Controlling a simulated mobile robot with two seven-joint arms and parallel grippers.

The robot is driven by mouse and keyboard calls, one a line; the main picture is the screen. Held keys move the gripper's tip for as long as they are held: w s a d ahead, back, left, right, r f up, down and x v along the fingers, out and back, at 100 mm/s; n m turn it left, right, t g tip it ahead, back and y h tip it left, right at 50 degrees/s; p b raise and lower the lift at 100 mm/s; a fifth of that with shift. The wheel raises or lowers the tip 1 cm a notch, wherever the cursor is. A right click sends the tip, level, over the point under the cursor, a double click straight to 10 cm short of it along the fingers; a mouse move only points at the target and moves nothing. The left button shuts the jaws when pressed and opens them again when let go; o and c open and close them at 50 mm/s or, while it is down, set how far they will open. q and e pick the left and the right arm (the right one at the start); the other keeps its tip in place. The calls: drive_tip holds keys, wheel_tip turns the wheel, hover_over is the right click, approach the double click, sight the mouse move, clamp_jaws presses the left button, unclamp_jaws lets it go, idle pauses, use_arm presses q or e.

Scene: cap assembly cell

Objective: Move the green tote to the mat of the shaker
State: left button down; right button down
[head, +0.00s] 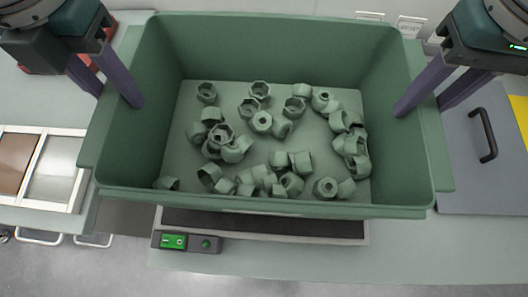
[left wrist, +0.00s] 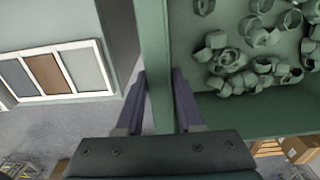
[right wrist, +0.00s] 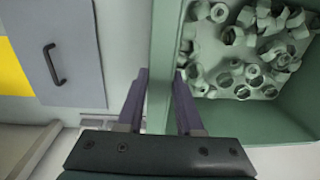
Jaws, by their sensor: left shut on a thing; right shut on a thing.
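The green tote (head: 265,209) is in the middle of the head view, roughly level, with several loose green caps (head: 262,121) inside. My left gripper (head: 117,97) is shut on its left side wall, one finger inside and one outside; the left wrist view shows this wall (left wrist: 153,40) between the fingers. My right gripper (head: 422,108) is shut on the right side wall (right wrist: 163,40) the same way. The shaker's dark mat (head: 265,223) shows as a strip past the tote's near edge. The tote hides the rest of it, and I cannot tell whether they touch.
The shaker's control box (head: 187,242) with a green switch is at the near left. A framed panel tray (head: 40,165) lies at the left. A grey panel with a black handle (head: 486,135) and a yellow area lie at the right. The near bench strip is clear.

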sight(132, 110)
use_arm(q)
drive_tip(key=shift+f, duration=0.15)
use_arm(e)
drive_tip(key=shift+a+f, duration=0.1)
